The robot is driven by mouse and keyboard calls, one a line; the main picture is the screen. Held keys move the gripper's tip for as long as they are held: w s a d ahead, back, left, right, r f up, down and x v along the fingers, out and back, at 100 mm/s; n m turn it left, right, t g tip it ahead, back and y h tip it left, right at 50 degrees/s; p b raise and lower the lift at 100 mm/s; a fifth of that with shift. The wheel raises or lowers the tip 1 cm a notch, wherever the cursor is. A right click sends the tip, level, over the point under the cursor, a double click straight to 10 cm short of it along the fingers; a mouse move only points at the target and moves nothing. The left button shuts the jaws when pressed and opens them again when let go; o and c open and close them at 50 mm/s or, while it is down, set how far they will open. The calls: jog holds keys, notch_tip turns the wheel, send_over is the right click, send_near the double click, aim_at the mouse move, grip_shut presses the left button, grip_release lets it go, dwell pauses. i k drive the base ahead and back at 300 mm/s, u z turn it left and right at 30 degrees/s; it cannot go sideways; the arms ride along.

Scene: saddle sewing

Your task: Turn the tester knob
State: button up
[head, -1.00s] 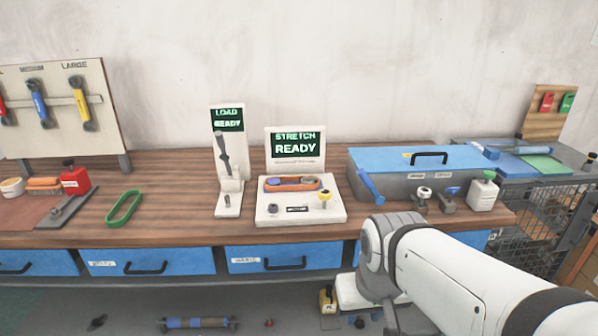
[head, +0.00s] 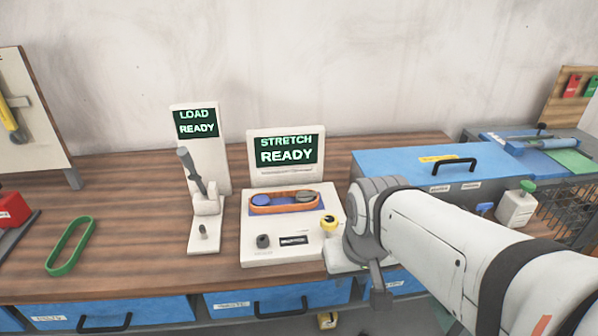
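The stretch tester (head: 285,250) is a white box on the bench with a screen (head: 286,150) that reads "STRETCH READY". An orange belt (head: 284,203) lies around two round pulleys on its top. A yellow knob (head: 329,223) stands at its right side, and a small dark knob (head: 263,241) sits at its front left, beside a dark display (head: 293,240). My arm comes in from the right, with its wrist end just right of the tester, close to the yellow knob. My gripper fingers cannot be made out in this view.
The load tester (head: 204,232) with a grey lever stands left of the tester. A green belt (head: 71,246) lies farther left on the bench. A blue-lidded toolbox (head: 420,160) and a white bottle (head: 515,208) stand to the right. Drawers line the bench front.

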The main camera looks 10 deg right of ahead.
aim_at(329, 222)
jog(key=u, duration=0.35)
jog(key=k, duration=1.2)
jog(key=u, duration=0.55)
jog(key=i, duration=0.6)
jog(key=z, duration=0.25)
jog(key=k, duration=0.7)
jog(key=z, duration=0.2)
jog(key=i, duration=0.75)
jog(key=u, duration=0.05)
